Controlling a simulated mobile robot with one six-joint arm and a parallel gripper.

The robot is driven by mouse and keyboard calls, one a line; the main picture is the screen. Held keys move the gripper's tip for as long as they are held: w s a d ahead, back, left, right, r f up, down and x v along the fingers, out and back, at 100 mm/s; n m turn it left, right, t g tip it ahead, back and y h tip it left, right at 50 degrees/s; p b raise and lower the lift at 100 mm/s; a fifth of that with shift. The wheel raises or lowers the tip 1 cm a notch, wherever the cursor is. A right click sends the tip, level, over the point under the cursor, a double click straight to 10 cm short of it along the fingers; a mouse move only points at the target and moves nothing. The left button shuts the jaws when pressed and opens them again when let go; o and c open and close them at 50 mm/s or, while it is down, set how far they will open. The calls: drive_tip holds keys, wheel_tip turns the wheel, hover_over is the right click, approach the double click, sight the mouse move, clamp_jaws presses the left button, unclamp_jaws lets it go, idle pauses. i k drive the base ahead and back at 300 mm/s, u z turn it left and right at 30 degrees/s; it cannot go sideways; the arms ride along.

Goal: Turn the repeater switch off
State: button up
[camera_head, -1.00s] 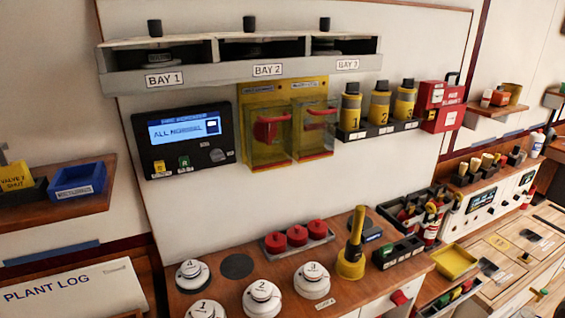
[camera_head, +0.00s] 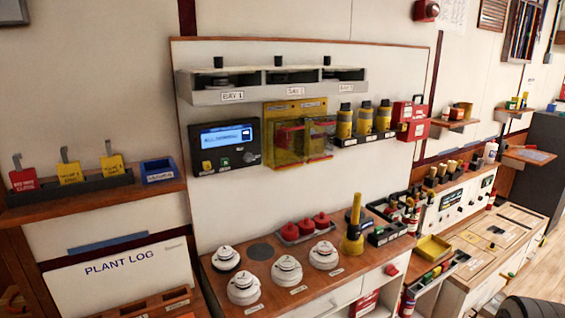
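No label reading "repeater" can be made out. A black indicator panel (camera_head: 225,147) on the wall board has a lit blue screen reading "ALL NORMAL". Below its screen are a yellow item, a green item and a round dark knob (camera_head: 249,157); the knob's setting is too small to read. Further right, a white panel with a dark display (camera_head: 452,197) and small controls stands on the bench; its labels are not legible. My gripper is not in view.
White detectors (camera_head: 287,270) and a yellow upright tool (camera_head: 354,235) stand on the wooden counter below the indicator panel. Yellow clear-covered boxes (camera_head: 284,140) are right of it. Open floor shows at lower right.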

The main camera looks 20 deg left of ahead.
sight(248, 157)
drive_tip(key=u, duration=1.65)
drive_tip(key=i, duration=1)
drive_tip(key=z, duration=0.05)
